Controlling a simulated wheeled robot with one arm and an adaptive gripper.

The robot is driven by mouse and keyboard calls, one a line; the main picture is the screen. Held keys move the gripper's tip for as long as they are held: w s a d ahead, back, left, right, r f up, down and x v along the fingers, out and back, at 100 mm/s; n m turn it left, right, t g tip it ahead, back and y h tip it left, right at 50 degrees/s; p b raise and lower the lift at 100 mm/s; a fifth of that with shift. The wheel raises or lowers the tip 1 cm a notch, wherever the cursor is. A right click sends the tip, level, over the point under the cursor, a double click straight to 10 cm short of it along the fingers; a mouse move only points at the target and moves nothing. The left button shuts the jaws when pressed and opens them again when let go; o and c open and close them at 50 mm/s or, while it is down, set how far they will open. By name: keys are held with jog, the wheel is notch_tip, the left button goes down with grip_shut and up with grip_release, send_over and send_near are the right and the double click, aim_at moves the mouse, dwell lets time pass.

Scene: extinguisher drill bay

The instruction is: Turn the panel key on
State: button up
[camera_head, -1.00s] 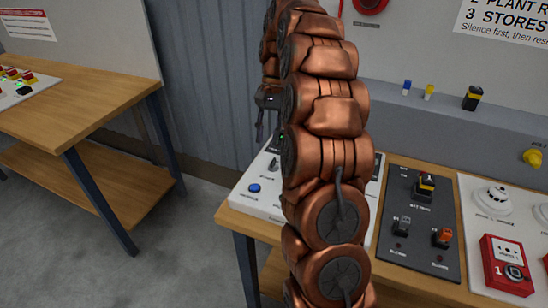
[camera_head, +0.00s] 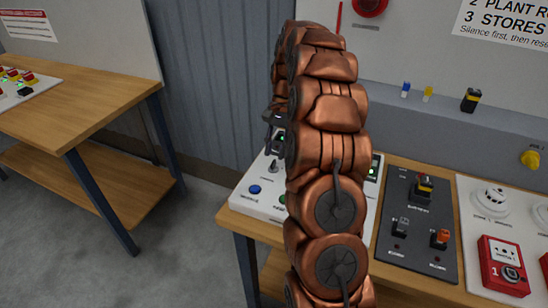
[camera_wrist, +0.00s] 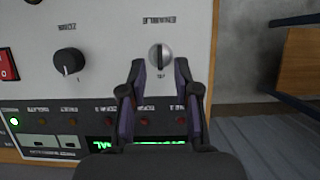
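The silver panel key switch (camera_wrist: 160,57), under an upside-down "ENABLE" label, shows in the wrist view on a pale control panel (camera_wrist: 110,30). Its slot stands roughly upright in that picture. My gripper (camera_wrist: 160,66) is open, with one dark finger on each side of the switch and a gap to both. Contact with the panel cannot be told. In the head view my gripper (camera_head: 275,122) hangs above the white panel (camera_head: 240,200) on the wooden table, partly hidden by my arm. A small grey switch (camera_head: 273,166) there is probably the key.
A black zone knob (camera_wrist: 68,62) and a red button (camera_wrist: 7,65) sit beside the key. A dark switch plate (camera_head: 420,250) and red call point (camera_head: 505,265) stand right of my arm.

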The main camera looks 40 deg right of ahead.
aim_at(274, 161)
jog(key=shift+p+x, duration=0.4)
jog(key=shift+x, duration=1.2)
grip_shut()
